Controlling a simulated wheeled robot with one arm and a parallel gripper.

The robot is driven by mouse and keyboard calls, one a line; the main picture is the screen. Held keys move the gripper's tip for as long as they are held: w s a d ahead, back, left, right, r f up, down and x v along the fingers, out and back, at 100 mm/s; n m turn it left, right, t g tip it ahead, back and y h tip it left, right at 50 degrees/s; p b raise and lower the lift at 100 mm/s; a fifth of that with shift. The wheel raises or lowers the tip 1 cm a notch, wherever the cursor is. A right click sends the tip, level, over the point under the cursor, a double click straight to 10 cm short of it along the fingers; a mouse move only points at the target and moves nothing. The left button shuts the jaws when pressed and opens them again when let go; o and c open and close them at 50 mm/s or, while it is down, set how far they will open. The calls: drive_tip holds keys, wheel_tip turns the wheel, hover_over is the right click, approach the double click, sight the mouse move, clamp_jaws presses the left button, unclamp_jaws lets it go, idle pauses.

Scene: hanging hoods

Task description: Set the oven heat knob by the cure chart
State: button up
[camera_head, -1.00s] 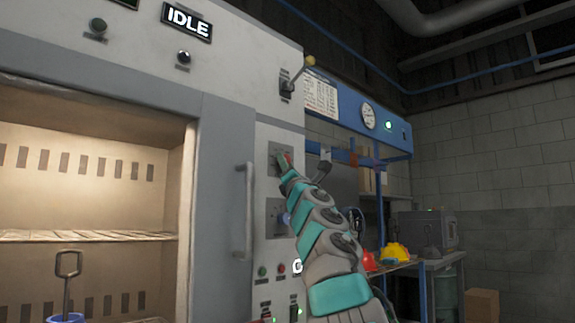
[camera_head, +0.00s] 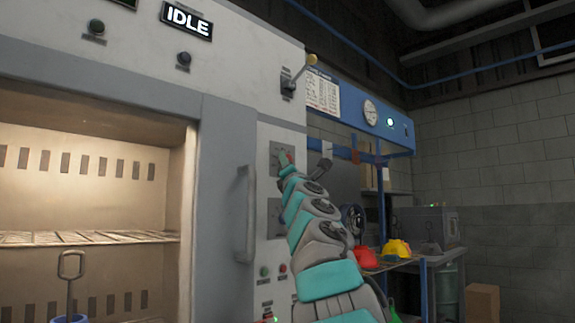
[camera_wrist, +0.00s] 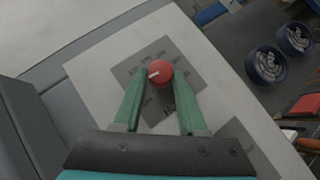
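The oven heat knob (camera_wrist: 160,73) is red with a white pointer mark on its left side. It sits on a grey marked plate (camera_wrist: 185,55) on the white oven panel; the plate also shows in the head view (camera_head: 274,158). My gripper (camera_wrist: 158,75) has its two green fingers on either side of the knob, their tips appearing to touch it. In the head view my gripper (camera_head: 284,158) reaches the upper plate and hides most of the knob. The cure chart (camera_head: 322,95) is a white sheet on the blue frame, its text too small to read.
The oven display (camera_head: 187,20) reads IDLE. A yellow-tipped lever (camera_head: 298,75) is above the plate and a door handle (camera_head: 246,213) stands out to its left. A gauge (camera_head: 370,112) is on the blue frame.

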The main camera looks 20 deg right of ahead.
drive_tip(key=o, duration=0.5)
drive_tip(key=shift+c, duration=0.2)
drive_tip(key=b+v, duration=0.6)
drive_tip(key=v, duration=0.1)
drive_tip(key=shift+s+f, duration=0.25)
drive_tip(key=shift+s, duration=0.1)
